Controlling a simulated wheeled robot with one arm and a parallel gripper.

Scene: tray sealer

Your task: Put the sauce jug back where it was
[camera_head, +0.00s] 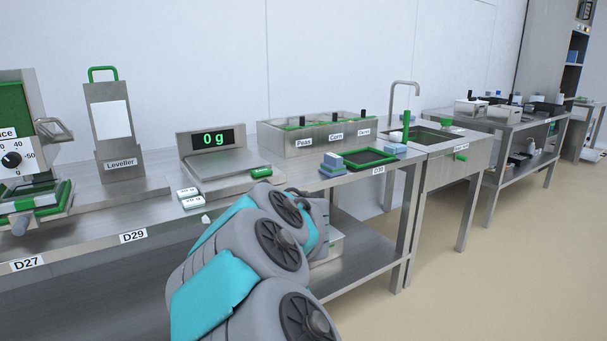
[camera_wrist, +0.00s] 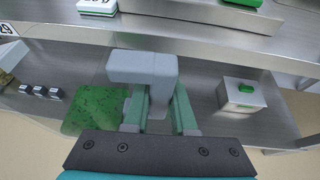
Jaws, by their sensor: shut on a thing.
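In the wrist view my gripper (camera_wrist: 160,98) is shut on a grey, L-shaped handle, which I take to be the sauce jug's (camera_wrist: 143,66). Beside the handle on the left is a see-through body with green, speckled contents, seen from above. The jug is in front of the bench's edge, over the lower shelf (camera_wrist: 205,85). I cannot tell whether its base touches the shelf. In the head view my arm hides the gripper and the jug.
A steel box with a green handle (camera_wrist: 241,94) stands on the lower shelf, right of the jug. Small dark blocks (camera_wrist: 38,91) lie to the left. Above, the bench holds a scale (camera_head: 212,165) reading 0 g, a leveller (camera_head: 112,125) and a food bin unit (camera_head: 318,138).

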